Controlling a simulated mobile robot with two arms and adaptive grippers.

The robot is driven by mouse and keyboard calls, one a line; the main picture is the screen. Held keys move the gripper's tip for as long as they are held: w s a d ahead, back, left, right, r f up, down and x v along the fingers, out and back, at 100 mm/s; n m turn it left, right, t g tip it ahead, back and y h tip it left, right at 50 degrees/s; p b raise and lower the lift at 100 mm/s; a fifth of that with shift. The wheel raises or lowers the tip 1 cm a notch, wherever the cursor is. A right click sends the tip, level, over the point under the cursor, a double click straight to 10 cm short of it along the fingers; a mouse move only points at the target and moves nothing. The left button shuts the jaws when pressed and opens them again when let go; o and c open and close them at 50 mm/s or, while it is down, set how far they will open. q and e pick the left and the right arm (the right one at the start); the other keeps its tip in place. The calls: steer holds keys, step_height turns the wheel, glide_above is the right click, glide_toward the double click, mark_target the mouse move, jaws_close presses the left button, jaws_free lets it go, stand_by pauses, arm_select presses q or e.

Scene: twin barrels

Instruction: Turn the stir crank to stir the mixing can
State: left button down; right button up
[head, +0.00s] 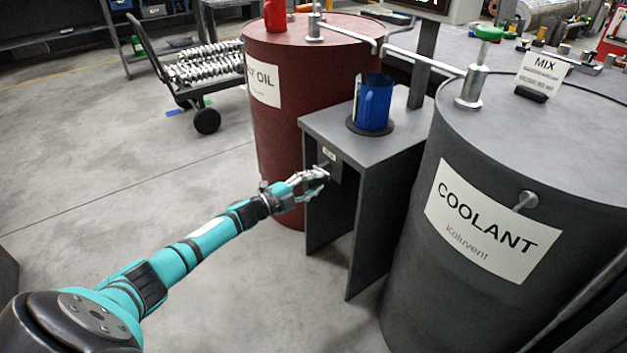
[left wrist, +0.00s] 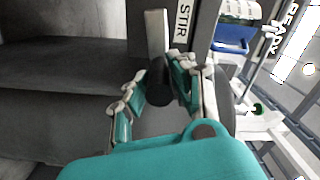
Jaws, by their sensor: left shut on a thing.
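The blue mixing can (head: 375,105) stands upright on a dark round pad on top of the grey stand (head: 325,122). A blue can also shows at the top of the left wrist view (left wrist: 231,44). The stir crank has a pale arm (left wrist: 154,35) and a dark handle (left wrist: 158,84), beside a STIR label. My left gripper (head: 318,180) is at the stand's front face, with its fingers on both sides of the handle, shut on it. In the head view the fingers hide most of the crank. My right gripper is not in view.
A red-brown oil barrel (head: 275,130) stands behind and left of the stand. The floor at left is clear up to a cart (head: 195,85).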

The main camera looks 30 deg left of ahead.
arm_select(q)
steer(key=shift+a+r+n+p, duration=0.15)
steer(key=shift+r+n+p, duration=0.2)
steer(key=shift+n, duration=0.15)
steer(key=c, duration=1.1)
jaws_free()
steer(key=shift+s, duration=0.1)
steer(key=shift+s+a+f, duration=0.15)
steer(key=shift+s, duration=0.15)
steer(key=v, duration=1.1)
